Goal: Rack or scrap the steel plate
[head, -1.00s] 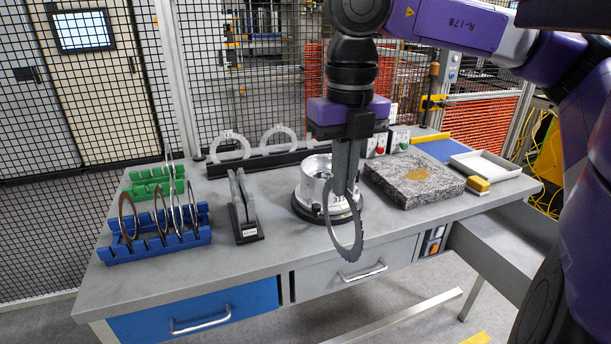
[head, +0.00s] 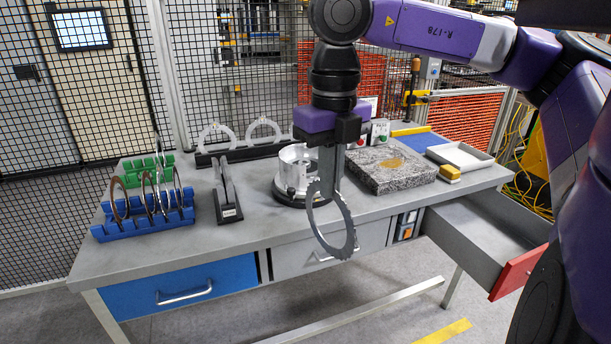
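My gripper (head: 328,178) is shut on the steel plate (head: 349,232), a thin grey ring with a toothed outer edge. The ring hangs upright, in front of the bench's front edge and apart from it. The blue rack (head: 140,226) at the bench's left holds several upright rings. A green rack (head: 140,168) stands behind it with a ring in it. An open drawer with a red front (head: 519,271) juts out at the right; the inside that I can see is bare grey.
A black slotted stand (head: 229,213) is right of the blue rack. A silver cylinder (head: 290,172) stands behind my gripper. A speckled stone block (head: 388,181), a yellow block (head: 450,172) and a white tray (head: 459,156) lie right. A closed blue drawer (head: 185,290) is below.

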